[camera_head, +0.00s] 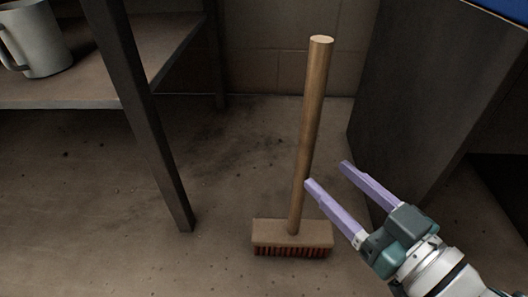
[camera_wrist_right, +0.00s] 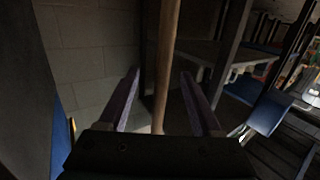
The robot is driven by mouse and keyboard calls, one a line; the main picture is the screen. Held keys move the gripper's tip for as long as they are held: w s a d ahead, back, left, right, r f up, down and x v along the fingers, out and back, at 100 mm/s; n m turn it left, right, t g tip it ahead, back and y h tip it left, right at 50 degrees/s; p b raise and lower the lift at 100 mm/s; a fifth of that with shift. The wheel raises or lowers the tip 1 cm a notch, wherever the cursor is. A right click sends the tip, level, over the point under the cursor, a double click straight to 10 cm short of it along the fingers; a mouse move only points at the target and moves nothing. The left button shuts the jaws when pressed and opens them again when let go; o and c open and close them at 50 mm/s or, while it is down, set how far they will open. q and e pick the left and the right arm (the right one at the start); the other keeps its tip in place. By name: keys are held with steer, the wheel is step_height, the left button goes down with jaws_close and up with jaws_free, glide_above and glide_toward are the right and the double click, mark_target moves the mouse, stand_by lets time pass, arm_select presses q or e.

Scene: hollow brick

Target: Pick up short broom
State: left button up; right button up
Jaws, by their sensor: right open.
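The short broom (camera_head: 313,110) stands upright on the floor in the head view, with a round wooden handle and a wide wooden head with dark red bristles. My right gripper (camera_head: 325,172) comes in from the lower right, open and empty. Its two purple fingers point toward the lower half of the handle, and the near fingertip appears close beside it. In the right wrist view the handle (camera_wrist_right: 167,60) runs down the middle between the two open fingers (camera_wrist_right: 160,75). I cannot tell how deep the handle is between them. My left gripper is not in view.
A dark metal leg (camera_head: 140,110) of a shelf unit stands left of the broom. A light mug (camera_head: 36,40) sits on its shelf (camera_head: 95,88). A dark cabinet (camera_head: 420,90) stands to the right, close to my gripper. The floor around the broom head is clear.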

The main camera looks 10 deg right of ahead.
mark_target(301, 180)
steer(key=shift+w+a+f+b, duration=0.15)
steer(key=shift+f+b, duration=0.15)
steer(key=shift+f, duration=0.35)
steer(key=b+x, duration=0.5)
steer(key=x, duration=0.4)
steer(key=shift+w+a+r, duration=0.25)
steer(key=shift+a+r, duration=0.1)
steer(key=shift+r, duration=0.15)
steer(key=shift+s, duration=0.1)
steer(key=c, duration=0.3)
jaws_close()
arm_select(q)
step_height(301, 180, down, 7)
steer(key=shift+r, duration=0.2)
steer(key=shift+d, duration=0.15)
